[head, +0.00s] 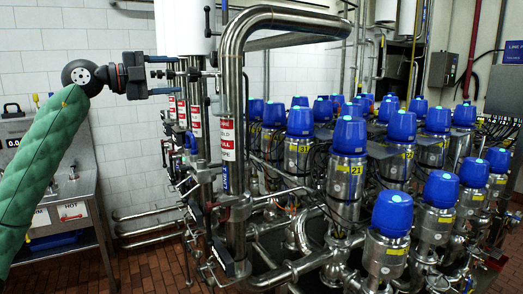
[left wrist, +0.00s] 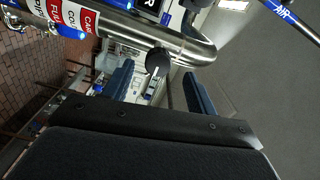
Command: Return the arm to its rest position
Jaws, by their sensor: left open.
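My left arm in its green sleeve (head: 45,165) comes in from the left of the head view. My left gripper (head: 172,74) is raised and points right, with its two fingers apart and nothing held. Its fingertips are close to a small valve fitting (head: 193,74) on the vertical steel pipes. In the left wrist view a dark round knob (left wrist: 158,62) shows between and beyond the open fingers; I cannot tell the exact gap. My right gripper is not in view.
A thick steel pipe (head: 232,110) with red-and-white labels stands just right of the gripper. Several blue-capped valves (head: 350,135) fill the middle and right. A steel sink stand (head: 75,185) is behind the arm at left. White tiled wall (head: 120,130) lies behind.

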